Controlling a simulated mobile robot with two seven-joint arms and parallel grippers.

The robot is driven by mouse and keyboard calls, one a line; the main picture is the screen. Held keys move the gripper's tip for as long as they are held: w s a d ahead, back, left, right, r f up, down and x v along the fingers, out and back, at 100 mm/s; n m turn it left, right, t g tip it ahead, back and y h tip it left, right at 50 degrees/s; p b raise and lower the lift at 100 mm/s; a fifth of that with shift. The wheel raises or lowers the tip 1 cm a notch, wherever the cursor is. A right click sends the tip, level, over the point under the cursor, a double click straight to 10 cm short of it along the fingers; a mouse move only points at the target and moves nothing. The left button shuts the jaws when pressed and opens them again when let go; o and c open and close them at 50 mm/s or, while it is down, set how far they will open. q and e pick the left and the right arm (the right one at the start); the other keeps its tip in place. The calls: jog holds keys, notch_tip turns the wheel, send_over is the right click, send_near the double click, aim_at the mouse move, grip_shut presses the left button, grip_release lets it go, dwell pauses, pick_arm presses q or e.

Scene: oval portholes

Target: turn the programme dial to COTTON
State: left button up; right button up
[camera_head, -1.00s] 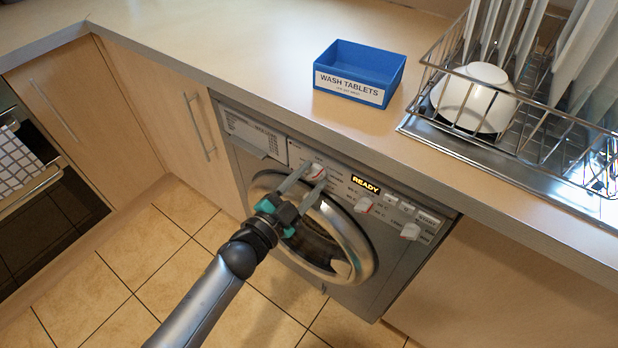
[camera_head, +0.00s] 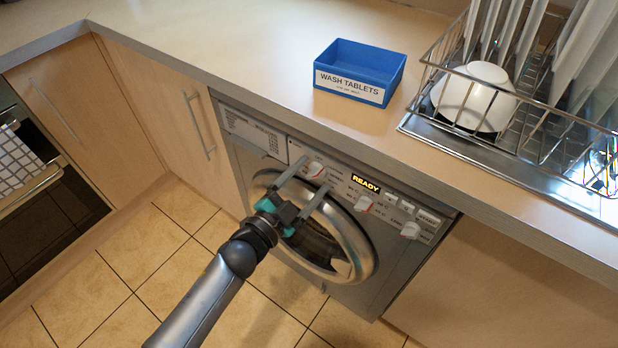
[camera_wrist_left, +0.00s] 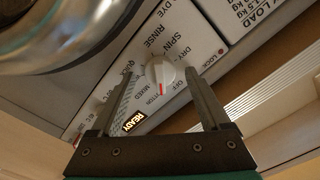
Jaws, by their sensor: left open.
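The programme dial (camera_head: 316,169) is a round white knob with a red mark, on the left part of the washing machine's (camera_head: 290,200) panel. In the left wrist view the dial (camera_wrist_left: 164,75) has its red mark at the bottom, near a partly hidden label ending in "TTON" and to the left of OFF. My left gripper (camera_head: 315,172) is open, with one finger on each side of the dial and gaps between them and the knob. I cannot tell how far the fingertips are from the panel. My right gripper is not in view.
A display (camera_head: 366,184) reads READY. The round door (camera_head: 315,240) lies below the dial, and the worktop edge overhangs the panel. A blue wash-tablets box (camera_head: 385,95) and a dish rack (camera_head: 430,130) stand on the worktop.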

pick_arm(q)
jog(key=shift+s, duration=0.1)
jog(key=shift+s+a, duration=0.25)
jog(key=p+v, duration=0.3)
jog(key=v, duration=1.1)
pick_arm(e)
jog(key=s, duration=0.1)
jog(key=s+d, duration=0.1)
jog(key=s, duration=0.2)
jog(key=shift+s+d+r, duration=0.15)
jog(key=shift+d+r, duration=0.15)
pick_arm(q)
jog(key=shift+s+a, duration=0.1)
jog(key=shift+s, duration=0.05)
